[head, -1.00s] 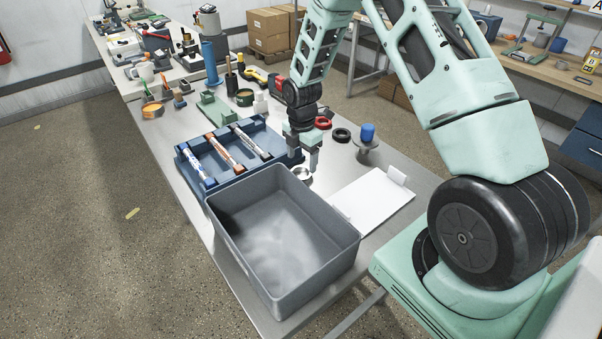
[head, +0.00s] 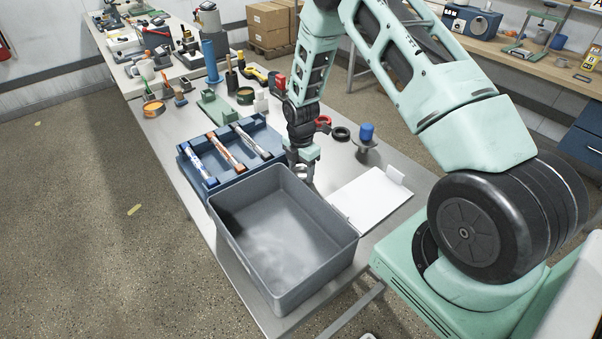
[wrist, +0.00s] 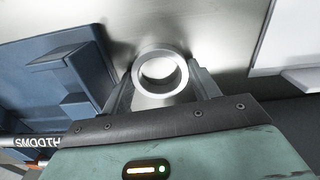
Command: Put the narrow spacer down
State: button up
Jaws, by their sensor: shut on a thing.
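The narrow spacer (wrist: 160,73) is a silver metal ring. In the wrist view it sits between the two fingers of my gripper (wrist: 161,85), which is shut on it. In the head view my gripper (head: 301,172) is low over the metal table (head: 330,180), just behind the grey bin, and the spacer (head: 302,169) shows partly between the fingers. I cannot tell whether the spacer touches the table.
The grey bin (head: 335,215) stands in front of my gripper. A blue rack (head: 188,160) with several rods lies to the left. A white board (head: 370,200) lies to the right. Red (head: 323,121) and black (head: 341,133) rings and a blue-topped stand (head: 366,147) are behind.

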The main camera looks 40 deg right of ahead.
notch_tip(320, 180, up, 10)
jog(key=b, duration=0.2)
jog(key=shift+b, duration=0.35)
